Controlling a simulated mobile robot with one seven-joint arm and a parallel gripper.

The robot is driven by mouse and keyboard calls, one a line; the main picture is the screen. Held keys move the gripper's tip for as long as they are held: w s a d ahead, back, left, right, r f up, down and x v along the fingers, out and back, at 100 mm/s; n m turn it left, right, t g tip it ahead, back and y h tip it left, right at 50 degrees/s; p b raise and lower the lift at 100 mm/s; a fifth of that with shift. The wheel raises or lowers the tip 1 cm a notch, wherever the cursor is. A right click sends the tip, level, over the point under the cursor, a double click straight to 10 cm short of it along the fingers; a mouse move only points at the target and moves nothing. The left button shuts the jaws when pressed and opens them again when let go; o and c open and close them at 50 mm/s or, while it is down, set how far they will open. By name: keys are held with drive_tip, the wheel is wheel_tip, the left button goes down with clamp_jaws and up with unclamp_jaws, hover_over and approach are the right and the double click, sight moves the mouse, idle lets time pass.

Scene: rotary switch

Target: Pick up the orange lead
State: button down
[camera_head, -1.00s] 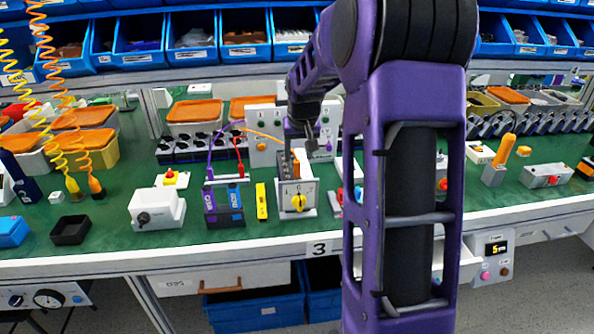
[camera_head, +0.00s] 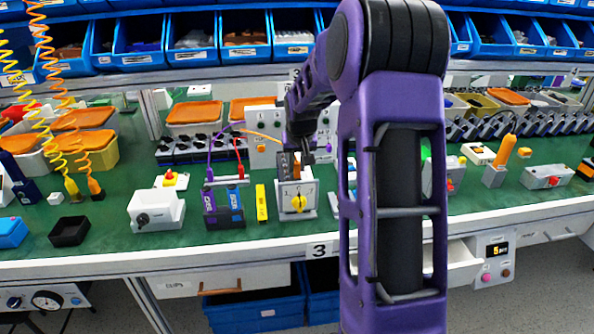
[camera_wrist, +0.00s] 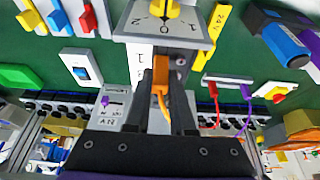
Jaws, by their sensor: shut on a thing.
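The orange lead (camera_wrist: 161,98) ends in an orange plug between my fingers in the wrist view. My gripper (camera_wrist: 161,72) is shut on that plug, at the top of the rotary switch box (camera_wrist: 165,25). Whether the plug is still seated in the box is hidden. In the head view my gripper (camera_head: 305,152) is just above and behind the box (camera_head: 284,203), which has a yellow knob on a pale dial. The lead's cable (camera_head: 262,135) runs left from my gripper to the panel behind.
A white panel (camera_head: 265,150) is close behind.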

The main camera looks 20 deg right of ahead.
sight(297, 162)
idle(0.3)
wheel_tip(297, 162, up, 10)
drive_tip(key=shift+r+p, duration=0.1)
drive_tip(key=shift+p, duration=0.7)
drive_tip(key=shift+r+p, duration=1.1)
drive_tip(key=shift+r, duration=0.35)
drive_tip(key=shift+w+f, duration=0.1)
